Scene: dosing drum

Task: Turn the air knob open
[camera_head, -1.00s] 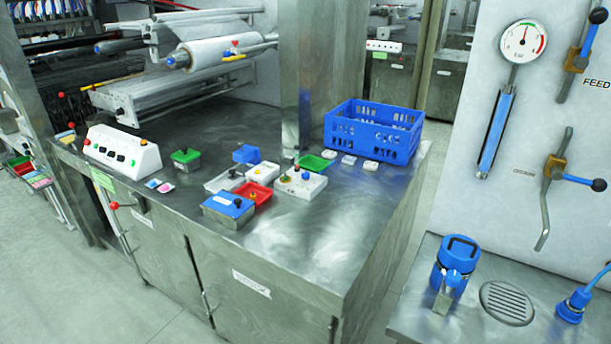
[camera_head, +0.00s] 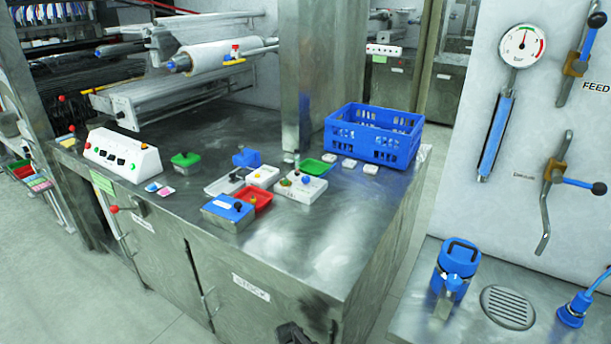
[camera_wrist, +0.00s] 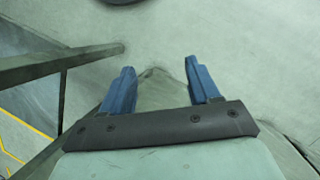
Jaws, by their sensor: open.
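No knob in the head view carries a label I can read as air.
A blue crate (camera_head: 372,138) stands at the bench's back right, beside the steel column (camera_head: 312,75). A white panel with buttons (camera_head: 122,154) is at the left. A blue canister (camera_head: 456,267) stands on the right counter. The bench's front right is clear.

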